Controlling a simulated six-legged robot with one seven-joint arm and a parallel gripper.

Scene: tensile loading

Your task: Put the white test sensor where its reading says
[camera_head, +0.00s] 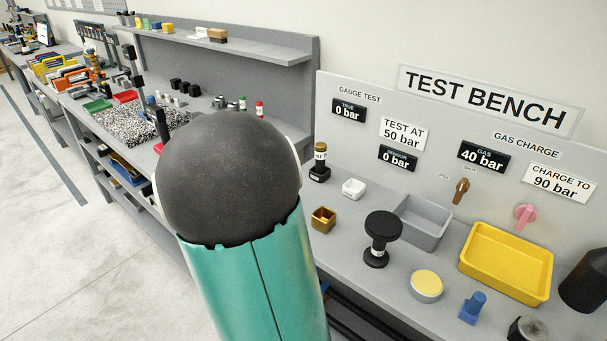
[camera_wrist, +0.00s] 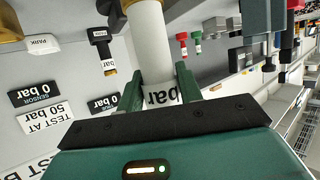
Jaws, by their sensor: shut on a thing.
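The white test sensor (camera_wrist: 149,45) is a white cylinder between the two green fingers of my gripper (camera_wrist: 158,92) in the wrist view. A label on it shows "bar", but its number is hidden. A brass-coloured part shows at its upper end. The head view does not show my gripper or this sensor; my own arm covers that area. A black sensor with a brass tip (camera_head: 320,158) stands upright on the bench and also shows in the wrist view (camera_wrist: 101,44). A white block (camera_head: 353,188) sits beside it; it is marked PARK in the wrist view (camera_wrist: 43,44).
Gauge displays read 0 bar (camera_head: 348,110) and 0 bar (camera_head: 397,158); the gas display (camera_head: 482,157) reads 40 bar. A brass block (camera_head: 323,218), black knob-topped fixture (camera_head: 382,226), grey tray (camera_head: 440,234) and yellow tray (camera_head: 482,277) occupy the bench. A back shelf (camera_head: 243,47) stands left.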

